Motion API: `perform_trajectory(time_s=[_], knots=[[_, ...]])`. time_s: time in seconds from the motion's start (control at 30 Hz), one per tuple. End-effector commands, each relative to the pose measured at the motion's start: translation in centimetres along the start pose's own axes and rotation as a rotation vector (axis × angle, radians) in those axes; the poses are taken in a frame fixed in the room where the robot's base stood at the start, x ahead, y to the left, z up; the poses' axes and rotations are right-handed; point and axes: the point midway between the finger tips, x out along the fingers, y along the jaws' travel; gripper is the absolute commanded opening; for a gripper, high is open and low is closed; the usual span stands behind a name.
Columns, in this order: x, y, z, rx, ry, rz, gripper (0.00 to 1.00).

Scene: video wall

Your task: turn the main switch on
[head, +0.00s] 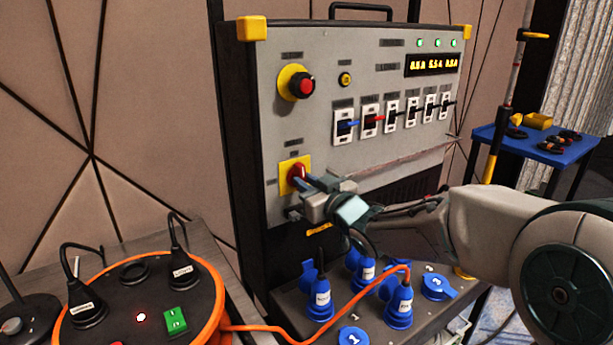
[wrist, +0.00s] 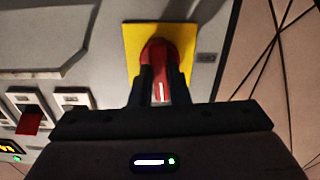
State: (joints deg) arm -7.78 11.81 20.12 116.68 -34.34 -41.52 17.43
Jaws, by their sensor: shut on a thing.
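The main switch is a red rotary knob (head: 297,172) on a yellow square plate (head: 284,167), low at the left of the grey panel. In the wrist view the red knob (wrist: 158,52) shows against its yellow plate (wrist: 188,40), with a white mark on its grip pointing straight down the picture. My gripper (head: 303,182) reaches it from the right in the head view. In the wrist view my gripper (wrist: 160,85) has its two dark fingers one on each side of the knob's grip, shut on it. The fingers hide part of the grip.
Above are a red emergency button (head: 303,85), a row of breakers with a blue and a red lever (head: 371,118), and a lit display (head: 433,65). Blue sockets and plugs (head: 361,272) stand below my gripper. An orange cable reel (head: 150,300) is at the lower left.

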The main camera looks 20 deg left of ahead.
Motion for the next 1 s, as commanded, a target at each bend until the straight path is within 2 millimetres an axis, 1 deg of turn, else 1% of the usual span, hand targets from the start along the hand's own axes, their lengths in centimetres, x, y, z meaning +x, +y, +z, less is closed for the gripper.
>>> perform_trajectory(time_s=[0.3,0.77,0.8,0.87,0.9,1.0], knots=[[-0.01,0.12,0.07,0.097,-0.002,0.002,0.00],[-0.01,0.10,0.12,0.111,-0.002,0.002,0.00],[-0.01,0.10,0.12,0.111,-0.002,0.002,0.18],[-0.01,0.10,0.12,0.111,-0.002,0.001,0.35],[-0.01,0.09,0.11,0.110,-0.002,0.001,0.37],[0.00,0.06,0.08,0.110,-0.001,0.001,0.37]])
